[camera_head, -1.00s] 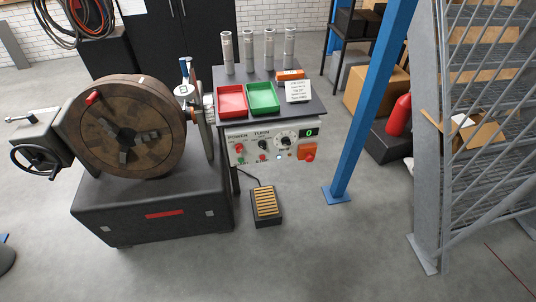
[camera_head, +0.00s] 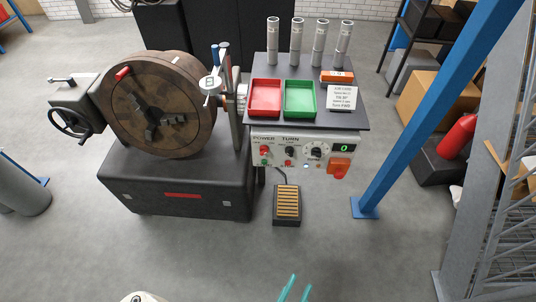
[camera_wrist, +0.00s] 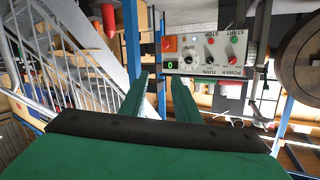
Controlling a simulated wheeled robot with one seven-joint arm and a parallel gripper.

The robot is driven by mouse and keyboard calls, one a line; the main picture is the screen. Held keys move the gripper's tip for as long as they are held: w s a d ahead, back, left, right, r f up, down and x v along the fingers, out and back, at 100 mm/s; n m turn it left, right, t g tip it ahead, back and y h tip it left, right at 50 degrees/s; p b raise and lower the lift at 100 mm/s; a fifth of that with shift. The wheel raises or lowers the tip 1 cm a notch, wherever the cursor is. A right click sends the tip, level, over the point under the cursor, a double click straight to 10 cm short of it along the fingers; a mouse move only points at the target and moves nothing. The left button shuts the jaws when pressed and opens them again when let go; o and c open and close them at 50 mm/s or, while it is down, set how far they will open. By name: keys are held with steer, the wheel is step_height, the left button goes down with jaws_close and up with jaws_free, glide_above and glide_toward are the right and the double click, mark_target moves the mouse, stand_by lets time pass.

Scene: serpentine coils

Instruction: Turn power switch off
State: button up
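The white control panel (camera_head: 300,150) is on the front of the workstand. Its power switch (camera_head: 264,151) is a red knob under the POWER label at the panel's left, with a green button below it. The angle of the switch is too small to tell. In the wrist view the panel (camera_wrist: 199,68) appears upside down, beyond the fingertips, with the power switch (camera_wrist: 234,58) at its right. My gripper (camera_head: 297,288) shows two teal fingers at the bottom of the head view, well short of the panel. In the wrist view my gripper (camera_wrist: 160,90) is open and empty.
A foot pedal (camera_head: 287,205) lies on the floor below the panel. The machine with a large round chuck (camera_head: 165,105) stands left of it. A blue post (camera_head: 420,110) rises at the right. The floor in front is clear.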

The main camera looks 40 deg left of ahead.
steer(key=w+a+f+m+y, duration=0.1)
steer(key=w+a+f+y, duration=0.25)
steer(key=w+a, duration=0.9)
steer(key=y, duration=0.5)
glide_toward(265, 153)
steer(key=shift+m+g+h, duration=0.25)
steer(key=shift+m+g, duration=0.05)
steer(key=x, duration=0.7)
steer(key=shift+w+a+r, duration=0.2)
steer(key=shift+w+r, duration=0.05)
steer(key=shift+r, duration=0.15)
jaws_close()
